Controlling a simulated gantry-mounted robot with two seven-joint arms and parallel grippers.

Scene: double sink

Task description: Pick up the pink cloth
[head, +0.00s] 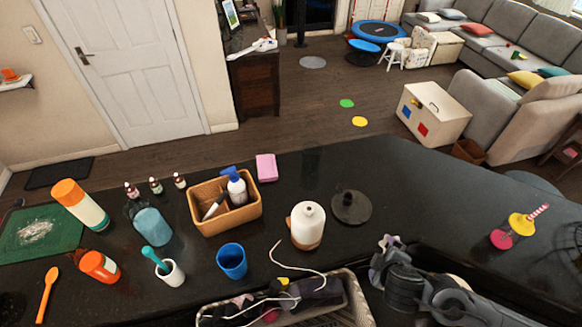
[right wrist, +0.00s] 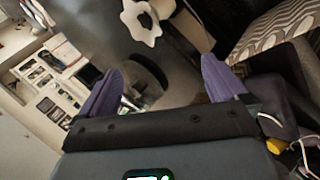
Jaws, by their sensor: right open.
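My right gripper (head: 385,255) is at the lower right of the head view, well apart from the pink piece. In the right wrist view its two purple fingers (right wrist: 162,80) are spread with nothing between them. The pink piece cannot be made out in the right wrist view. My left gripper is not in view.
The wooden box (head: 226,221) holds a spray bottle. A white-brown bottle (head: 307,226), a dark round lidded item (head: 351,207) and a blue cup (head: 232,261) stand nearby. A basket (head: 357,298) of cluttered items is at the front.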

